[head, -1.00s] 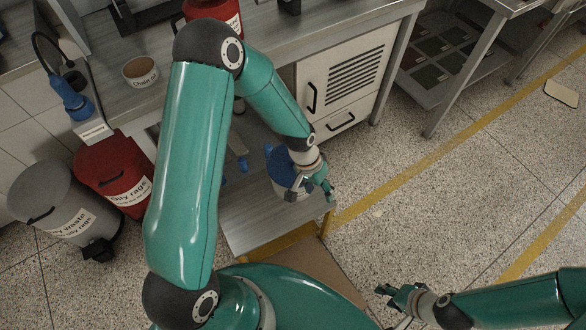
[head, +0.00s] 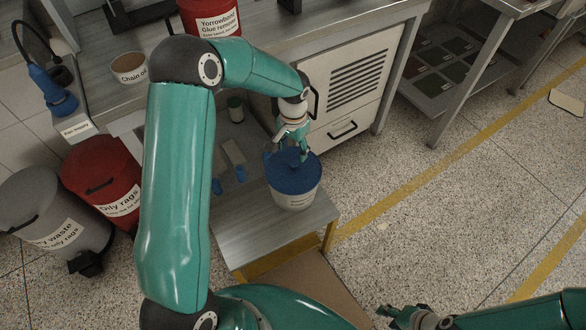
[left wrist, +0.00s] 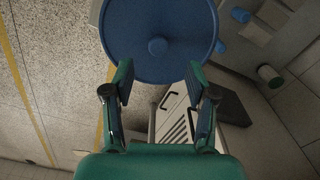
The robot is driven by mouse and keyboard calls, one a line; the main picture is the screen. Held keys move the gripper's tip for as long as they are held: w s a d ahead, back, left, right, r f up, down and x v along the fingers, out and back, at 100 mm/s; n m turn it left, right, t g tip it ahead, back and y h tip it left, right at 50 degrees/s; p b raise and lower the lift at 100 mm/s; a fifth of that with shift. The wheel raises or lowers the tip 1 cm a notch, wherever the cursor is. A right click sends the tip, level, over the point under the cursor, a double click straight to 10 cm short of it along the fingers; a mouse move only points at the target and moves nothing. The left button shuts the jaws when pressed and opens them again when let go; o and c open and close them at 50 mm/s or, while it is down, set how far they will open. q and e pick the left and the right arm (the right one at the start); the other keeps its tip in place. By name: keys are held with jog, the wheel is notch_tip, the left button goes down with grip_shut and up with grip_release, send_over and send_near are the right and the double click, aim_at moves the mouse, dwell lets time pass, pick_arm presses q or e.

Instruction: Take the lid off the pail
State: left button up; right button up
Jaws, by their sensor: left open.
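The white pail (head: 294,199) stands upright on a small low table, with a blue lid (head: 305,179) on its top. In the left wrist view the lid (left wrist: 158,20) is a round blue disc with a raised central knob (left wrist: 157,46). My left gripper (head: 296,152) is above the lid and hides part of it in the head view. In the left wrist view its two fingers (left wrist: 158,74) are spread apart, with nothing between them, over the lid's near edge. My right gripper (head: 392,314) is low at the bottom edge, away from the pail, and its finger gap is unclear.
The low table (head: 243,235) also bears a small dark jar (head: 235,108) and blue-ended items (head: 240,174). Behind is a workbench with a white drawer cabinet (head: 345,95) and a red glue-remover can (head: 212,18). Waste bins (head: 105,185) stand at the left. The floor to the right is open.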

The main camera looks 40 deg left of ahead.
aim_at(294, 163)
pick_arm(q)
jog(key=shift+d+f, duration=0.1)
jog(key=shift+f, duration=3.45)
grip_shut()
